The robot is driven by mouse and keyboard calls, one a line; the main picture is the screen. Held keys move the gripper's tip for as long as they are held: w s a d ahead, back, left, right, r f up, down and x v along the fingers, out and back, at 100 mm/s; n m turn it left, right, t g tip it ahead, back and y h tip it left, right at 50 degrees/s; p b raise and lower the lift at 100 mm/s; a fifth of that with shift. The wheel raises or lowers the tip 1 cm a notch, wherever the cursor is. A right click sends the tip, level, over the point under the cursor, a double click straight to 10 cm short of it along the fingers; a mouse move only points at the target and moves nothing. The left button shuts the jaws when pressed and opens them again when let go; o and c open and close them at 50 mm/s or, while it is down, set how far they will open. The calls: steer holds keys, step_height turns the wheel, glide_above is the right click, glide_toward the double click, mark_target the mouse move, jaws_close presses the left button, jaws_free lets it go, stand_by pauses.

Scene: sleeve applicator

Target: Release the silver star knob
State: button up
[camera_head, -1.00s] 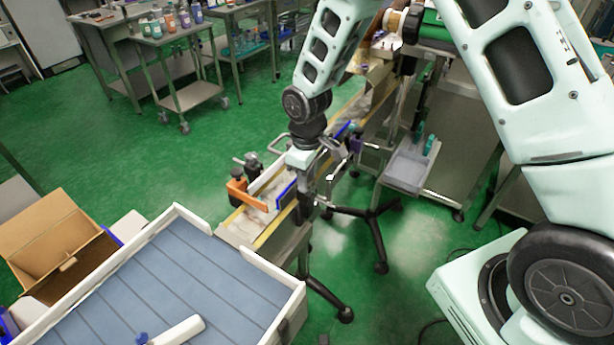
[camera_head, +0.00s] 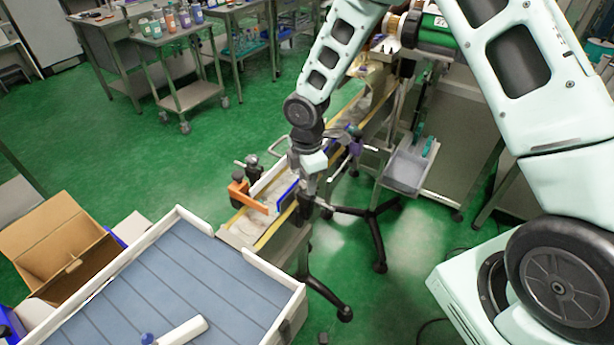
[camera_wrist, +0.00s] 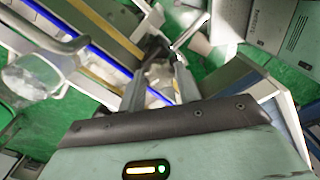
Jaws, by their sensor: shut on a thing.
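My gripper (camera_head: 306,205) reaches down at the right side of the conveyor (camera_head: 262,232), near its near end. In the wrist view the two fingers of my gripper (camera_wrist: 157,50) converge at their tips, beside the conveyor's blue-edged rail (camera_wrist: 88,40). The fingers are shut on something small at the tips. The silver star knob is too small and too covered by the fingertips to make out clearly in either view. A silver rod (camera_wrist: 188,32) shows just beyond the fingertips.
An orange bracket (camera_head: 246,196) and black clamps stand at the conveyor's left side. A grey bin (camera_head: 405,172) is to the right, above black stand legs (camera_head: 378,240). A blue-grey tray table (camera_head: 190,270) and an open cardboard box (camera_head: 60,240) are at the near left.

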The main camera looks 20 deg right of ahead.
steer(key=shift+n, duration=0.6)
steer(key=o, duration=1)
steer(key=shift+r, duration=0.1)
step_height(320, 180, up, 17)
steer(key=shift+r+b, duration=0.15)
steer(key=shift+b, duration=0.7)
